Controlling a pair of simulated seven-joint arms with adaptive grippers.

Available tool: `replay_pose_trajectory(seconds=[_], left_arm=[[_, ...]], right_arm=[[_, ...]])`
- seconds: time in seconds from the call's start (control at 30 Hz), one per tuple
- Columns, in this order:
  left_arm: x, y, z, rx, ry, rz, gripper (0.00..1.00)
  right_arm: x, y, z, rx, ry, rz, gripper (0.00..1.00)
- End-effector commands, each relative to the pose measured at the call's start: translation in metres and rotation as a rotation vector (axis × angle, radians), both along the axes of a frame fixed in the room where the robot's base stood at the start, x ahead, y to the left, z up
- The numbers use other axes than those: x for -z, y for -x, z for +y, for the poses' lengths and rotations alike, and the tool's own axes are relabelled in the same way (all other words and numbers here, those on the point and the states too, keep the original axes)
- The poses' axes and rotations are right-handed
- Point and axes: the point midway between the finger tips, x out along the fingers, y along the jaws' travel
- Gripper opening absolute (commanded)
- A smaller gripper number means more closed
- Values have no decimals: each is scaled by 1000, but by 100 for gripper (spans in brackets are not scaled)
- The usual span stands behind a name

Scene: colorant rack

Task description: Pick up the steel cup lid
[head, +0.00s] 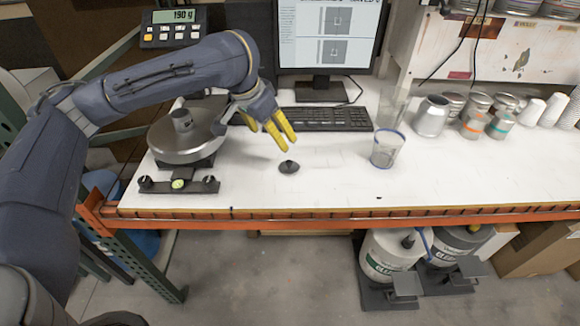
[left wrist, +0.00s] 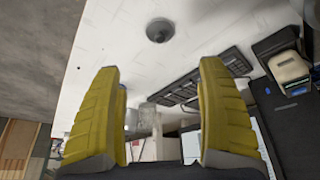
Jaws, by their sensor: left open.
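A small dark round lid with a knob on top (head: 289,168) lies on the white table, in front of the keyboard. I take it for the steel cup lid. It also shows in the left wrist view (left wrist: 159,31), beyond the fingertips and between their lines. My left gripper (head: 286,142), with yellow fingers, is open and empty, just behind and above the lid in the head view. The fingers stand wide apart in the left wrist view (left wrist: 160,68). A steel cup (head: 432,116) stands at the right. My right gripper is not in view.
A clear cup with a blue rim (head: 387,149) stands right of the lid. A scale with a round steel pan (head: 170,143) is at the left. A keyboard (head: 325,119) and monitor (head: 328,38) are behind. The table's orange front edge (head: 330,221) is near.

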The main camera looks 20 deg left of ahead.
Motion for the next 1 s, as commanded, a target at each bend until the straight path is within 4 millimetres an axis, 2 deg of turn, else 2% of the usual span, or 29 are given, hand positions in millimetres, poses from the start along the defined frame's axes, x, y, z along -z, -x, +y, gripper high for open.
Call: replay_pose_trajectory(seconds=[0.6,0.77,1.0], left_arm=[[86,-31,-17,0,2,1,75],[98,-36,-19,0,2,0,75],[106,-39,-21,0,2,-2,75]], right_arm=[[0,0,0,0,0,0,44],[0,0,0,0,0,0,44],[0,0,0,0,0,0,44]])
